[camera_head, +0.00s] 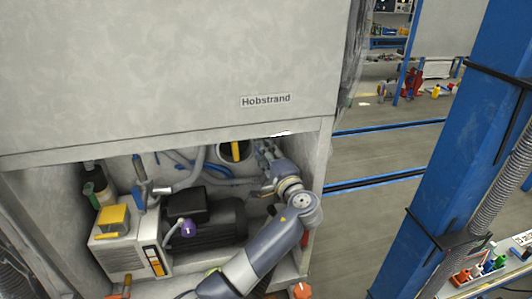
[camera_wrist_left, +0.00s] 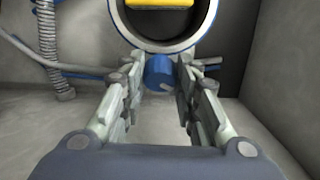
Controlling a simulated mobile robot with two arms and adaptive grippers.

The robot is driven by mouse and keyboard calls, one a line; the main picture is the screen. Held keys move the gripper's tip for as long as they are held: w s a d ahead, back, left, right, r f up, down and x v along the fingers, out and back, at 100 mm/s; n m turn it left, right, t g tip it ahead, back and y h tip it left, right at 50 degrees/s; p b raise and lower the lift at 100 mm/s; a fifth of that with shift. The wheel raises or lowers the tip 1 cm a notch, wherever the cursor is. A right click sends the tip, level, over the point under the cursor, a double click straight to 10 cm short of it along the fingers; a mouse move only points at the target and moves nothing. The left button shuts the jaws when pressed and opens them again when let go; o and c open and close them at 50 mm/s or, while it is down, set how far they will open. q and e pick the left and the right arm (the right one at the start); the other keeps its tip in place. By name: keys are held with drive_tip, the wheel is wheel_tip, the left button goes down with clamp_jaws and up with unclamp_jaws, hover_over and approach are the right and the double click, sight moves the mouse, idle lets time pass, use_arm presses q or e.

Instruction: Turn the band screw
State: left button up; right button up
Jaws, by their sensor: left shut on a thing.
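The band screw (camera_wrist_left: 158,72) shows in the left wrist view as a short blue cylinder below a round grey band (camera_wrist_left: 205,38). My left gripper (camera_wrist_left: 160,80) is shut on it, one finger on each side of the blue head. In the head view my left gripper (camera_head: 265,155) reaches into the open lower bay of the cabinet, just right of a round opening (camera_head: 222,153) with a yellow piece (camera_head: 236,151) in it. The screw is not clearly visible there. My right gripper is not in view.
The cabinet (camera_head: 180,70) labelled Hobstrand overhangs the bay. A dark motor unit (camera_head: 215,222), a box with a yellow top (camera_head: 112,218) and several hoses crowd the space left of my arm. A grey side wall (camera_wrist_left: 275,80) stands close right of the gripper.

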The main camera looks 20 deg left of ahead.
use_arm(q)
drive_tip(key=o, duration=1.1)
drive_tip(key=shift+c, duration=0.2)
drive_tip(key=v, duration=1.2)
drive_tip(key=shift+a+f, duration=0.1)
